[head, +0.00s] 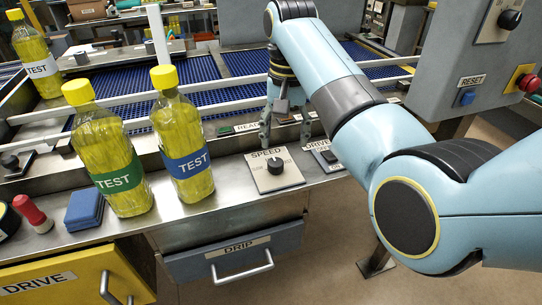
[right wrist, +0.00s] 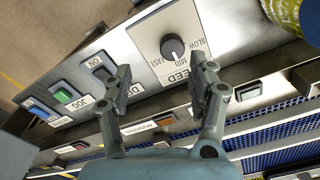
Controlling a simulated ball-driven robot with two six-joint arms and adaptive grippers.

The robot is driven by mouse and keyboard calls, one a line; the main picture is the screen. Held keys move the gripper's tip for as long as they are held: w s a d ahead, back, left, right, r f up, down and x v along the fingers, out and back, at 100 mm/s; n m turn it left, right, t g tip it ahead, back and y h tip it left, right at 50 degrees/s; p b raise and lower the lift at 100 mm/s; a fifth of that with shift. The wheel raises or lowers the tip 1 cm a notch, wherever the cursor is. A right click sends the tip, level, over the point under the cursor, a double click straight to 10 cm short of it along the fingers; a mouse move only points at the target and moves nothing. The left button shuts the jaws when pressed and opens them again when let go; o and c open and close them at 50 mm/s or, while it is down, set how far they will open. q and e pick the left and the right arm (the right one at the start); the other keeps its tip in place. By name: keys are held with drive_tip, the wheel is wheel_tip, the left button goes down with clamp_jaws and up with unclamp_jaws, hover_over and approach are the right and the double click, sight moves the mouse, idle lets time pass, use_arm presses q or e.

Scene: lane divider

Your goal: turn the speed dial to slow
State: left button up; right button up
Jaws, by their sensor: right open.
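The speed dial (head: 275,165) is a black knob on a pale plate (head: 262,182) marked SPEED, on the front of the metal counter. My right gripper (head: 286,137) is open and empty, just behind the dial, pointing down. In the right wrist view its fingers (right wrist: 164,82) are apart, with the dial beyond and between them, untouched. My left gripper is not in view.
Bottles marked TEST with yellow caps (head: 182,135) (head: 108,150) stand left of the dial. A DRIVE switch (head: 328,157) sits to its right. A grey DRIP drawer (head: 235,255) and an open yellow DRIVE drawer (head: 75,280) are below. A blue conveyor (head: 195,70) runs behind.

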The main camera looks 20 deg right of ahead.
sight(276, 162)
drive_tip(key=f, duration=0.2)
drive_tip(key=w+a+f, duration=0.1)
drive_tip(key=f, duration=0.5)
drive_tip(key=shift+w+a, duration=0.2)
drive_tip(key=shift+w, duration=0.1)
drive_tip(key=c, duration=1.1)
